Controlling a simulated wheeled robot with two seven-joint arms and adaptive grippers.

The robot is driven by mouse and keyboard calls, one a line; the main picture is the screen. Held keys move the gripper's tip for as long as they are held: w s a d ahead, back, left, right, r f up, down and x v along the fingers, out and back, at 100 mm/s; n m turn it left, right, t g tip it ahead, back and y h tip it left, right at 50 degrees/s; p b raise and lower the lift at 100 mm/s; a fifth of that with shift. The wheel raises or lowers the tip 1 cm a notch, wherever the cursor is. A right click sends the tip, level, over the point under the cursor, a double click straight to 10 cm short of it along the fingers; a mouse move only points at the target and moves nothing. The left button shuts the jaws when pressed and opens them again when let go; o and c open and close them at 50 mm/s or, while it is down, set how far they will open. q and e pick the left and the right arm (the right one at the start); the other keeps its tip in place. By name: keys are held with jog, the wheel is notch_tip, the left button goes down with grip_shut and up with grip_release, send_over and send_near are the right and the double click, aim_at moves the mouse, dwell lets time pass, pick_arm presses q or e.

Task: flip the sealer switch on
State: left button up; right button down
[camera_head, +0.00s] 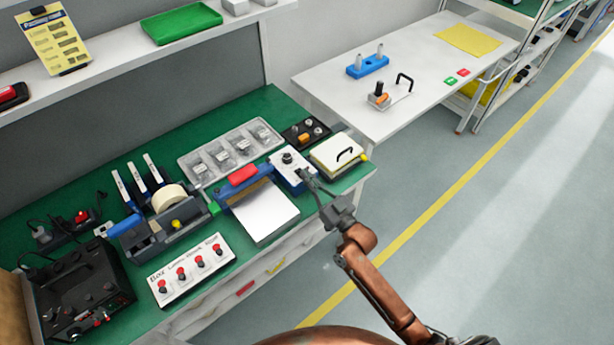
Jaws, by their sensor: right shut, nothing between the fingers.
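The sealer (228,193) is a blue bench device with a red handle pad (243,175) and a white sheet in front. At its right end is a white-topped blue box (280,165) with a dark round knob or switch (287,157) on top. Whether the switch is on or off is too small to tell. My right gripper (313,184) is shut and empty, at the front right edge of this box. Its fingertips are close to the box; I cannot tell if they touch it. My left gripper is not in view.
Right of the box is a cream lidded case (335,158) with a black handle. Behind are a black tray (305,132) and a clear compartment tray (218,138). A tape dispenser (190,226) and a panel of red buttons (190,268) stand left. Floor on the right is clear.

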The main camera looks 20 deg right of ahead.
jog(key=shift+f+b, duration=0.5)
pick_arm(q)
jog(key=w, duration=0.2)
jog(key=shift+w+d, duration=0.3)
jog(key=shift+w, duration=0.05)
pick_arm(e)
jog(key=shift+r, duration=0.15)
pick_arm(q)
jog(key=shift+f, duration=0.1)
pick_arm(e)
jog(key=shift+r, duration=0.1)
notch_tip(320, 180, up, 5)
jog(key=p, duration=0.5)
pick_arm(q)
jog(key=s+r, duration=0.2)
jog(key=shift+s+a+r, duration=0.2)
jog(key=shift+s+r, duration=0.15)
pick_arm(e)
jog(key=s+d+f, duration=0.3)
jog(key=s+f, duration=0.2)
jog(key=s, duration=0.4)
jog(key=shift+d+f, duration=0.15)
jog(key=shift+f, duration=0.1)
